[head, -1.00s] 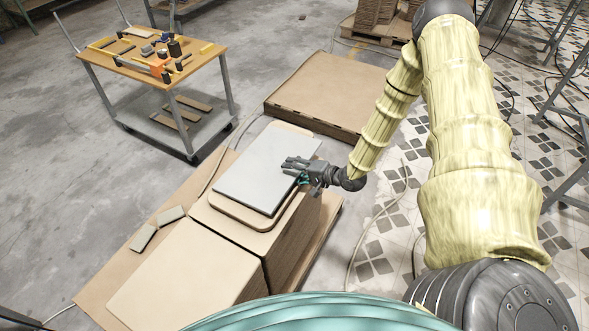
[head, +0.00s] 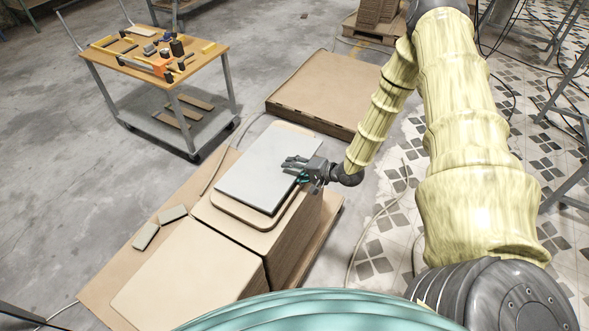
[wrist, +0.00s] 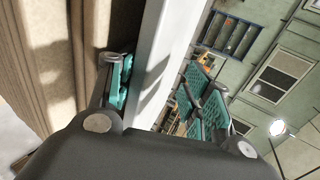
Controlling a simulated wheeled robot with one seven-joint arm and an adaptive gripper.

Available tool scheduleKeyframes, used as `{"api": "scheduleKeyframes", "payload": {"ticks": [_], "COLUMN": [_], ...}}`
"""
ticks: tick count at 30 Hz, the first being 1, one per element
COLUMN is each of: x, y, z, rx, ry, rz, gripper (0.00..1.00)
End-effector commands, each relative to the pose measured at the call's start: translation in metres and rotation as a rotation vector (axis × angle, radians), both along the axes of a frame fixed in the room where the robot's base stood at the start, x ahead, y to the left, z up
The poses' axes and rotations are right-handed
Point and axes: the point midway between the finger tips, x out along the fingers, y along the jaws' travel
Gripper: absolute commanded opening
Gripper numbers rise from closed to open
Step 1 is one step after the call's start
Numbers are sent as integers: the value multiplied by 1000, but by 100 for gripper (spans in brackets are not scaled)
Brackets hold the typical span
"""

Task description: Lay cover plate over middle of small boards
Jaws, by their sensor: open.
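The cover plate (head: 258,172) is a flat light grey rectangle. It lies on top of a stack of tan boards with rounded corners (head: 232,212). My gripper (head: 298,170) is at the plate's right edge in the head view, with a finger reaching over its top. In the wrist view the plate's pale edge (wrist: 168,50) runs between the teal fingers of my open gripper (wrist: 160,78), one on each side. Whether the pads touch the plate is unclear.
Another tan board stack (head: 190,275) stands in front. Two small grey-brown pieces (head: 146,236) lie on the base sheet to its left. A low brown stack (head: 330,92) is behind. A tool cart (head: 150,62) stands at the back left. Open floor lies at left.

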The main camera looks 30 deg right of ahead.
Motion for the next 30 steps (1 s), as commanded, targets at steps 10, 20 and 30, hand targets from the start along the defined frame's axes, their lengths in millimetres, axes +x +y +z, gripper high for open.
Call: {"api": "scheduleKeyframes", "payload": {"ticks": [10, 20, 30], "x": [3, 6, 7], "y": [2, 3, 4], "z": [3, 4, 3], "rx": [-34, -69, -85], "ry": [56, 113, 143], "rz": [1, 2, 1], "gripper": [49, 49, 49]}}
